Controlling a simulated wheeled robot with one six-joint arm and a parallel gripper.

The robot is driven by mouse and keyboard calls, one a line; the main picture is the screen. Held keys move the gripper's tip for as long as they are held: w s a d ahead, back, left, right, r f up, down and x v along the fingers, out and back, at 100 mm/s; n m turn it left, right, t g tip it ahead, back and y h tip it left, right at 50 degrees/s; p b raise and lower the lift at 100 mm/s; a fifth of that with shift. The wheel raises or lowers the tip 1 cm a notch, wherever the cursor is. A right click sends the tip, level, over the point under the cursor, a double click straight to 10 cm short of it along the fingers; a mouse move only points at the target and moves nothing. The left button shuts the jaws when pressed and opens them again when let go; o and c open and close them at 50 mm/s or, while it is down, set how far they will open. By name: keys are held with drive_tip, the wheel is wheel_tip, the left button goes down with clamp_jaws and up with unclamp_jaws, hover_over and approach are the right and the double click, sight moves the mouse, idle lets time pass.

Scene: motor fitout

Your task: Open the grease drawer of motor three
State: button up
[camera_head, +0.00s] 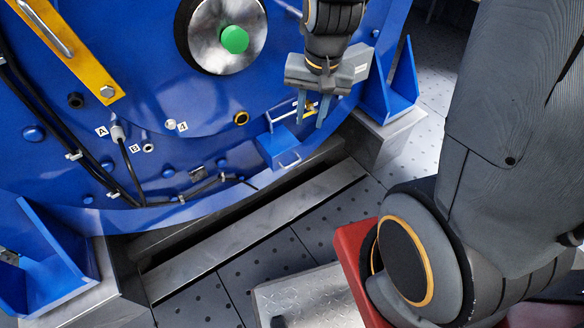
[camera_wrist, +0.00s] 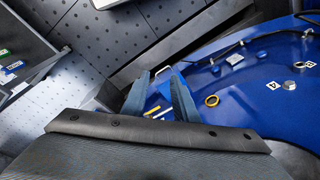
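A small blue drawer (camera_head: 276,147) with a pale bar handle (camera_head: 290,160) sits low on the front of the big blue motor housing (camera_head: 140,75). The handle also shows in the wrist view (camera_wrist: 162,71), close to the fingertips. My gripper (camera_head: 311,123) points down, above and to the right of the drawer in the head view. Its two fingers (camera_wrist: 159,73) stand apart, with nothing held between them. Yellow and white marks (camera_wrist: 155,112) show between the fingers in the wrist view; I cannot tell what they are.
A steel plinth edge (camera_head: 255,228) runs below the housing. Blue brackets (camera_head: 395,88) flank it. Black cables (camera_head: 60,120) and a yellow ring (camera_head: 241,118) lie left of the drawer.

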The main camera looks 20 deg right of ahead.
drive_tip(key=w+f+m+b, duration=0.3)
drive_tip(key=w+f+b, duration=0.2)
drive_tip(key=f+b, duration=0.3)
drive_tip(key=w+f+m+b, duration=0.3)
drive_tip(key=w+f+b, duration=0.2)
drive_tip(key=f, duration=1.1)
drive_tip(key=w+f+m+b, duration=0.3)
drive_tip(key=w+f+b, duration=0.3)
drive_tip(key=f+b, duration=0.5)
drive_tip(key=shift+d+f, duration=0.15)
drive_tip(key=shift+f, duration=0.5)
clamp_jaws()
